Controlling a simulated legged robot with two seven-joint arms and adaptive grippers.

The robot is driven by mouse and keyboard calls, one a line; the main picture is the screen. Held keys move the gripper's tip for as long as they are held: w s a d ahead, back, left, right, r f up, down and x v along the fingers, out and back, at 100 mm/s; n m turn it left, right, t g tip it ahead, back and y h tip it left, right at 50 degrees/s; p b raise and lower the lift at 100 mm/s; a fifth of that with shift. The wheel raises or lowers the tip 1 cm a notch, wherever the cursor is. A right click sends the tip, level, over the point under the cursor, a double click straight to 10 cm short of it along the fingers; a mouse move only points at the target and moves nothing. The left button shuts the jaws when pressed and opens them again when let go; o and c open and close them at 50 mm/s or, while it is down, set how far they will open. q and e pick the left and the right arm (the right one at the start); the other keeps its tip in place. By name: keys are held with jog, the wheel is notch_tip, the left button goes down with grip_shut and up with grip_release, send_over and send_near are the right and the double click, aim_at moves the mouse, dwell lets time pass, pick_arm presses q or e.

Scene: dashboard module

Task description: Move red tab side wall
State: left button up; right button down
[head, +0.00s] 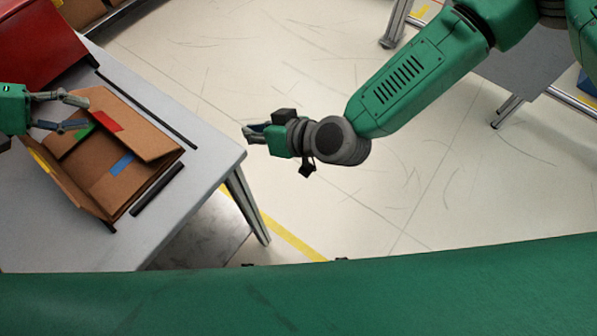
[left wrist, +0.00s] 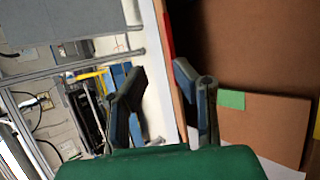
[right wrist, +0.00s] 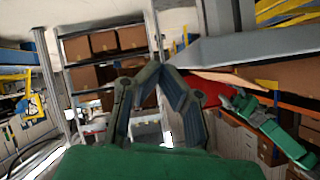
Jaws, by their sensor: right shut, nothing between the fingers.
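An open cardboard box (head: 95,185) sits on the grey table. Its red tab (head: 103,121) is on a raised side wall at the upper right. A green tab (head: 84,131), a blue tab (head: 121,165) and a yellow tab (head: 40,161) mark other panels. My left gripper (head: 86,112) is open at the wall's left end. In the left wrist view, a cardboard edge lies between its fingers, nearer the right finger; the red tab (left wrist: 168,35) shows beyond. Contact cannot be told. My right gripper (head: 250,133) is shut and empty, right of the table.
Black strips (head: 158,189) lie on the table (head: 185,205) beside the box. A red bin (head: 35,40) stands at the table's upper left. Open floor (head: 280,70) lies right of the table. Shelves with boxes (right wrist: 105,40) show in the right wrist view.

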pick_arm(q)
grip_shut()
jog(key=shift+a, duration=0.1)
pick_arm(e)
jog(key=s+d+f+m+g+h, duration=0.1)
jog(key=s+d+f+g+h, duration=0.1)
jog(key=s+d+f, duration=0.5)
jog(key=shift+d+f+h, duration=0.25)
jog(key=shift+d+h, duration=0.25)
jog(key=shift+d, duration=0.35)
